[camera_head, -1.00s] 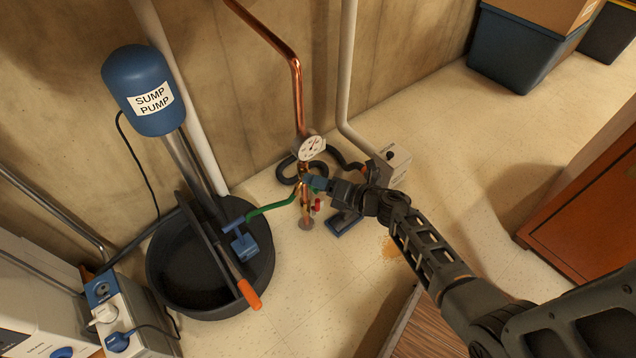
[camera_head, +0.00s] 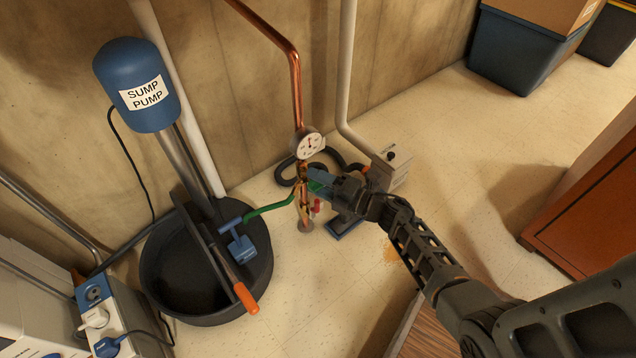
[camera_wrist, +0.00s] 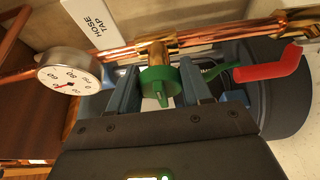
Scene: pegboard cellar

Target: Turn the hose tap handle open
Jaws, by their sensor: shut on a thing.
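The hose tap has a round green handle (camera_wrist: 160,86) on a brass stem from a copper pipe (camera_wrist: 205,42). A white sign (camera_wrist: 95,22) reading HOSE TAP is beside it. My gripper (camera_wrist: 160,82) has its two blue fingers on either side of the green handle and is shut on it. In the head view, my gripper (camera_head: 319,182) is at the copper standpipe, just below the gauge, and hides most of the handle.
A pressure gauge (camera_head: 308,145) sits just above my gripper, and a red lever (camera_wrist: 270,64) is close by on the pipe. The sump basin (camera_head: 165,290) with the sump pump (camera_head: 137,85) is at left. A cabinet (camera_head: 590,215) stands at right.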

